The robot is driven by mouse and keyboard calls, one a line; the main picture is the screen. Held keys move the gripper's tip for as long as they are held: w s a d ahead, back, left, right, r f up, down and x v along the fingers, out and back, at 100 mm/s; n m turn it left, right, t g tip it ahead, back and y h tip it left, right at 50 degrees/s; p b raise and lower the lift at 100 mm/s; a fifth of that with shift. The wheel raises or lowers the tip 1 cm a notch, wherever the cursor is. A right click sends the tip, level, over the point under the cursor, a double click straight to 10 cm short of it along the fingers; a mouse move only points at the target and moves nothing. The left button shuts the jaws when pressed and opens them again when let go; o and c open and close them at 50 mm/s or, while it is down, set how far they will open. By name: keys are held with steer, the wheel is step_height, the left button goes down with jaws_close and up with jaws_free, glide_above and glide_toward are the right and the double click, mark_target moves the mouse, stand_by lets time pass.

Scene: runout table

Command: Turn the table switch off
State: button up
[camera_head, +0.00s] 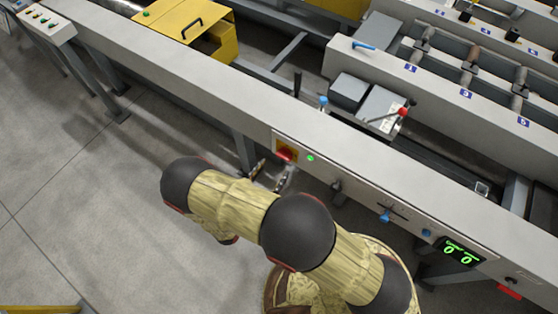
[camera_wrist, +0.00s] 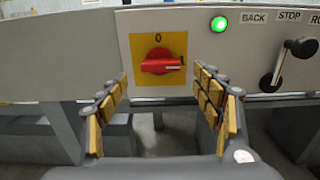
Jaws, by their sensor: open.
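The table switch (camera_wrist: 160,62) is a red rotary knob on a yellow square plate, on the front face of the grey runout table. Its handle lies roughly horizontal, with its pointer end to the right at a "1" mark; a "0" mark is above it. I see no clear contact with the knob.
A lit green lamp (camera_wrist: 219,23) is right of the switch. Further right, a black lever (camera_wrist: 284,62) sticks out under BACK and STOP labels. Open floor (camera_head: 90,215) lies left.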

mark_target(285, 155)
steer(key=shift+b+x, duration=0.4)
steer(key=shift+x, duration=2.1)
steer(key=shift+c, duration=1.4)
steer(key=c, duration=0.8)
steer(key=shift+c, duration=0.4)
